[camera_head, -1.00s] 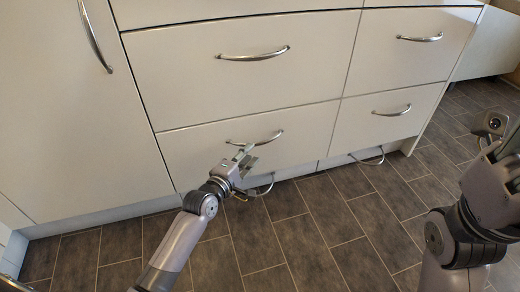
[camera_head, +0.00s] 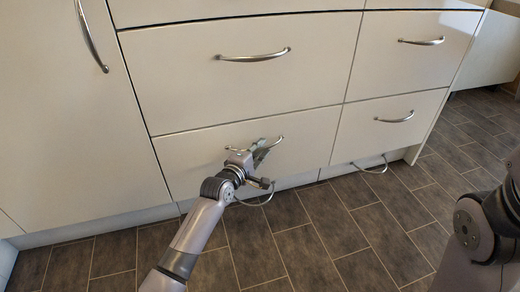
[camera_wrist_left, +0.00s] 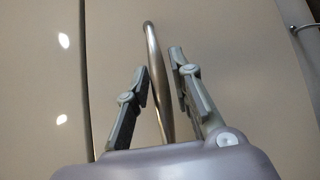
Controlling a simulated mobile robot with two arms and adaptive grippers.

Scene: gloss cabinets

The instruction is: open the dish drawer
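The lower left drawer (camera_head: 310,135) is white and stands closed, flush with its neighbours; no label shows which one is the dish drawer. Its curved metal handle (camera_head: 281,138) is partly hidden behind my left gripper (camera_head: 262,148). In the left wrist view, the handle (camera_wrist_left: 154,60) runs between the two spread fingers of the left gripper (camera_wrist_left: 158,66). The fingers are open, and a gap shows between the left finger and the handle. The right finger lies close to the handle; contact cannot be told. My right gripper is outside the frames.
An upper left drawer (camera_head: 200,80) and two right drawers, upper (camera_head: 415,65) and lower (camera_head: 360,130), are closed. A tall door (camera_head: 60,130) with a long handle (camera_head: 90,38) is at left. Low wire loops (camera_head: 370,168) stick out near the plinth. The dark tiled floor (camera_head: 300,245) is clear.

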